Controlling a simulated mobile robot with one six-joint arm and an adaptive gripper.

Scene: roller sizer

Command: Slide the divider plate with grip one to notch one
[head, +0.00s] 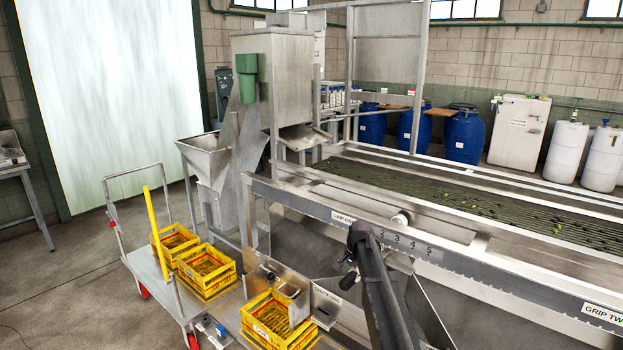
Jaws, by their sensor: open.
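A pale round knob (400,218) stands at the top edge of the roller sizer's front rail, just right of the "GRIP ONE" label (343,218). It looks like grip one, but the divider plate itself cannot be made out clearly. The notch scale (406,244) on the rail shows the numbers 2, 3, 4 and on; notch one's mark is hidden behind my arm. My gripper (347,271) is a small dark shape in front of the rail, left of and below the knob. It is open, apart from the knob, with nothing visible in it.
The roller bed (440,198) with fruit runs behind the rail. A "GRIP TWO" label (605,315) is at far right. Below the rail are metal chutes (325,302) and a yellow crate (268,318). A trolley (150,262) with yellow crates stands left; floor beyond it is clear.

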